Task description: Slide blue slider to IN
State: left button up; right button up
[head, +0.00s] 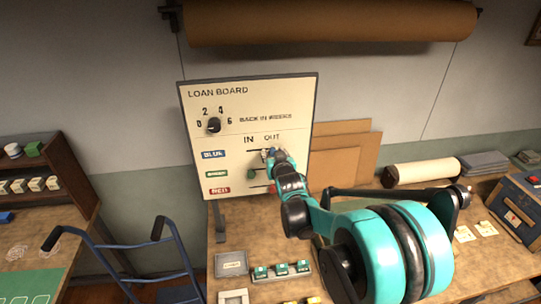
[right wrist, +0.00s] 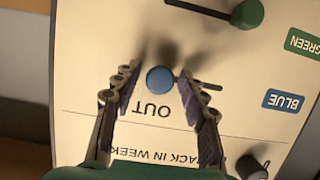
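The loan board (head: 295,90) stands upright on the workbench, with BLUE, GREEN and RED rows under IN and OUT. The blue slider's round knob (right wrist: 160,80) is by the OUT mark, at one end of its slot in the right wrist view, which is upside down. The slot runs from the knob toward the BLUE label (right wrist: 283,101). My right gripper (right wrist: 160,74) is open, with one finger on each side of the knob. Gaps show between knob and fingers. In the head view, my right gripper (head: 271,155) largely hides the knob. My left gripper is not in view.
The green slider's knob (head: 252,174) is just below the blue row, also in the right wrist view (right wrist: 247,13). A black dial (head: 213,125) sits above the rows. Small green-topped blocks (head: 281,269) lie on the bench before the board. A blue-framed cart (head: 125,245) stands left.

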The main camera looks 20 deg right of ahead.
aim_at(250, 152)
jog(key=c, duration=0.4)
jog(key=shift+w+a+b, duration=0.1)
jog(key=shift+w+a, duration=0.25)
jog(key=shift+a, duration=0.9)
jog(key=shift+w+a+b, duration=0.15)
jog(key=shift+w+a, duration=0.15)
jog(key=shift+a, duration=1)
jog(key=shift+w+a+b, duration=0.1)
jog(key=shift+w+a, duration=0.25)
jog(key=shift+a, duration=0.9)
jog(key=o, duration=1)
jog(key=shift+p+v, duration=1.4)
jog(key=shift+v, duration=3.15)
jog(key=shift+d, duration=0.1)
